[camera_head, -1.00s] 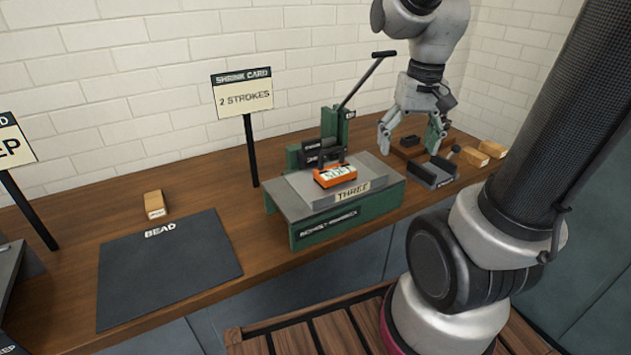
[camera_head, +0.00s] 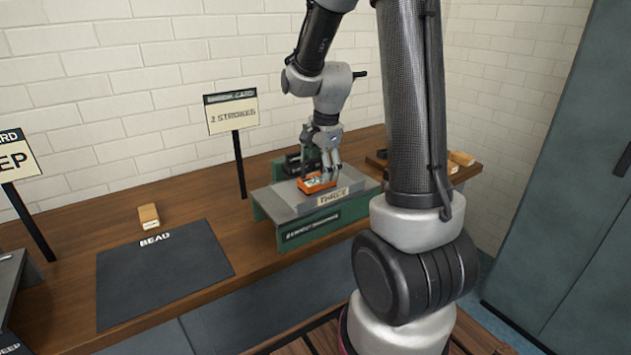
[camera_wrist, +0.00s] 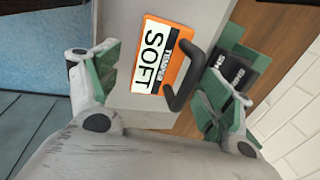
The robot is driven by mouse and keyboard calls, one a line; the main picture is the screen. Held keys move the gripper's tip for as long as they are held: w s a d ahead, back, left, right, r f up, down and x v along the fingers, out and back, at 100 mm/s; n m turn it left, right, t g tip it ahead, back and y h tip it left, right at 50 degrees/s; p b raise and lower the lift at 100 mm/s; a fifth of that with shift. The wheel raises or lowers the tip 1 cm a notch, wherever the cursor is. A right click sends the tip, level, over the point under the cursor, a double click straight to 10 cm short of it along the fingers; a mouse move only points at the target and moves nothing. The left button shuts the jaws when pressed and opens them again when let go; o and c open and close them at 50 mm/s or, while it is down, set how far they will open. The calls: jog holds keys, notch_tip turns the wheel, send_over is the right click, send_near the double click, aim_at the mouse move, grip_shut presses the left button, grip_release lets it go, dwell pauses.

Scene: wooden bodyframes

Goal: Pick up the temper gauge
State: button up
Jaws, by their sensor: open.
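The temper gauge (camera_head: 316,184) is an orange block with a white face. It lies on the grey top of the green machine marked "THREE" (camera_head: 338,209). In the wrist view the gauge (camera_wrist: 160,55) reads "TEMPER SOFT" and has a dark handle on one side. My gripper (camera_head: 318,175) is above the gauge, partly covering it in the head view. In the wrist view my gripper (camera_wrist: 165,95) is open, with one green-padded finger on each side of the gauge and a gap to both. The fingers are not closed on it.
A sign reading "SHRINK CARD 2 STROKES" (camera_head: 231,111) stands on a post left of the machine. A dark mat marked "BEAD" (camera_head: 165,266) lies empty at left, with a wooden block (camera_head: 149,216) behind it. More wooden blocks (camera_head: 462,158) are at right.

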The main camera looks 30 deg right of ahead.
aim_at(318, 178)
jog(key=f, duration=0.4)
jog(key=shift+w, duration=0.25)
jog(key=shift+r, duration=0.1)
jog(key=c, duration=1.3)
